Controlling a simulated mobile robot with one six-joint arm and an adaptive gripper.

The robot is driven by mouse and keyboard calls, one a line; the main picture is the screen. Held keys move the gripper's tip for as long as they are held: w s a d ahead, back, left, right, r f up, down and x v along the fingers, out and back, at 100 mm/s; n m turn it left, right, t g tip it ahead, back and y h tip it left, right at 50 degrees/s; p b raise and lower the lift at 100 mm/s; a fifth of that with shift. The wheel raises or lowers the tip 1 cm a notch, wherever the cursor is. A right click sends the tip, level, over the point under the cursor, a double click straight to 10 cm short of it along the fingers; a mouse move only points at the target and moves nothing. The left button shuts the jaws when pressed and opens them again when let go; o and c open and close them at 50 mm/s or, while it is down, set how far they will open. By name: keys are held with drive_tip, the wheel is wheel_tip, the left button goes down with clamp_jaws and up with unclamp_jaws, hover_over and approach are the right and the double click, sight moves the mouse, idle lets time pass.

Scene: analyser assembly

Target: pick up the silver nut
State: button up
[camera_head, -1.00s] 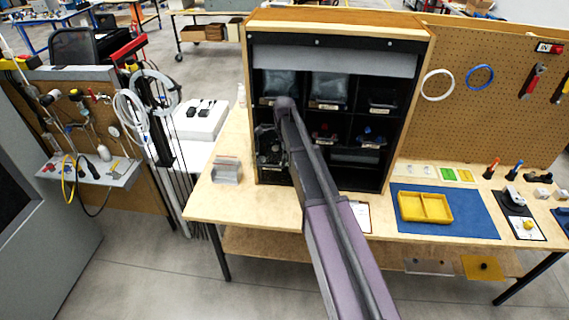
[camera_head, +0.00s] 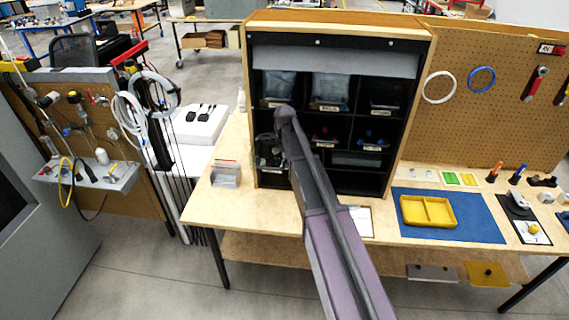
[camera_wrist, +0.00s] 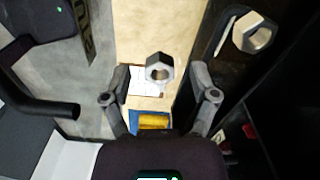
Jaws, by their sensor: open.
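My gripper (camera_wrist: 159,67) is open in the wrist view, with one finger on each side. A silver hex nut (camera_wrist: 160,58) with a round hole shows between the fingertips, with a visible gap to each finger. What supports this nut cannot be seen. A second silver nut (camera_wrist: 254,33) shows at the upper right, by the dark cabinet and outside the right finger. In the head view my gripper (camera_head: 269,152) is a dark shape at the cabinet's left middle compartment, and I cannot make out the nuts there.
The black-lined cabinet (camera_head: 333,39) has several compartments holding bags and small parts, with dividers close around my gripper. A yellow tray (camera_head: 426,211) lies on a blue mat (camera_head: 482,230) to the right. A small clear holder (camera_head: 226,175) stands on the table left of the cabinet.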

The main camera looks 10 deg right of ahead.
clamp_jaws()
drive_tip(key=shift+r, duration=0.1)
idle(0.3)
wheel_tip(320, 180, up, 10)
drive_tip(key=p, duration=1)
idle(0.6)
